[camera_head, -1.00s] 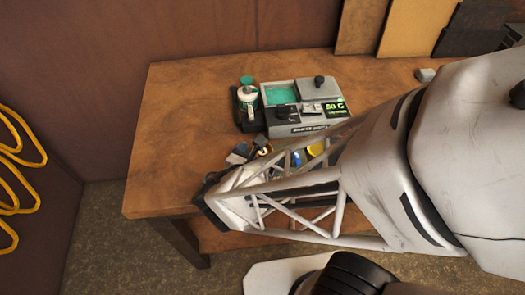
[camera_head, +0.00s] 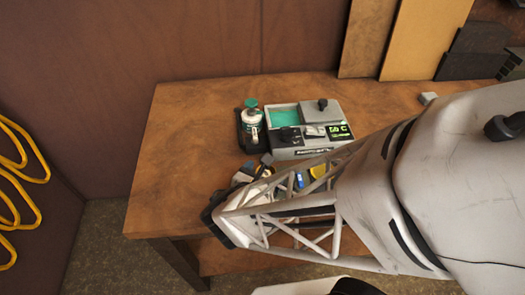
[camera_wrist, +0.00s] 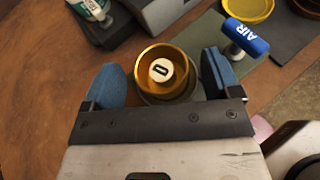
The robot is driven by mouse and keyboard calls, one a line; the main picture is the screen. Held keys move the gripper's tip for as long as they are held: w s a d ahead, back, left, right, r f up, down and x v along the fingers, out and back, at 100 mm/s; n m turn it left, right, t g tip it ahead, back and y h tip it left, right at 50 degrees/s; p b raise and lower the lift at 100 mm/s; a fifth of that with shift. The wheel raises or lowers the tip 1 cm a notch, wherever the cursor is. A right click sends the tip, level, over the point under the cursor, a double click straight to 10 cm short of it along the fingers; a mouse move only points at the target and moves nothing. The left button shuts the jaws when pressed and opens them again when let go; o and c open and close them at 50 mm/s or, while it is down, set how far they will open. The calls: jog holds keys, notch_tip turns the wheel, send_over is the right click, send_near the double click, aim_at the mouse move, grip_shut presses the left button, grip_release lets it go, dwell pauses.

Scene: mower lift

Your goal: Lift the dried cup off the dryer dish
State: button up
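In the wrist view, a gold round cup (camera_wrist: 166,57) sits between the two blue fingers of my gripper (camera_wrist: 165,75). A white round piece with a black mark (camera_wrist: 161,70) shows inside it. The fingers stand apart on either side of the cup, with narrow gaps; contact is not clear. In the head view my own arm hides the cup and the fingers.
A blue "AIR" piece (camera_wrist: 247,37) lies just beyond the right finger. A yellow dish (camera_wrist: 250,9) sits on a dark mat at upper right. The table's left part (camera_head: 185,150) is clear.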

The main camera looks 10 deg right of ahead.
jog(key=c, duration=0.9)
jog(key=shift+c, duration=0.2)
jog(key=shift+r, duration=0.8)
notch_tip(320, 180, up, 2)
jog(key=shift+r, duration=0.1)
jog(key=s+d, duration=0.2)
jog(key=s, duration=0.5)
jog(key=s+d+r, duration=0.1)
jog(key=s+d, duration=0.1)
jog(key=s, duration=0.6)
jog(key=shift+d, duration=0.4)
jog(key=shift+s+r, duration=0.1)
jog(key=shift+s, duration=0.05)
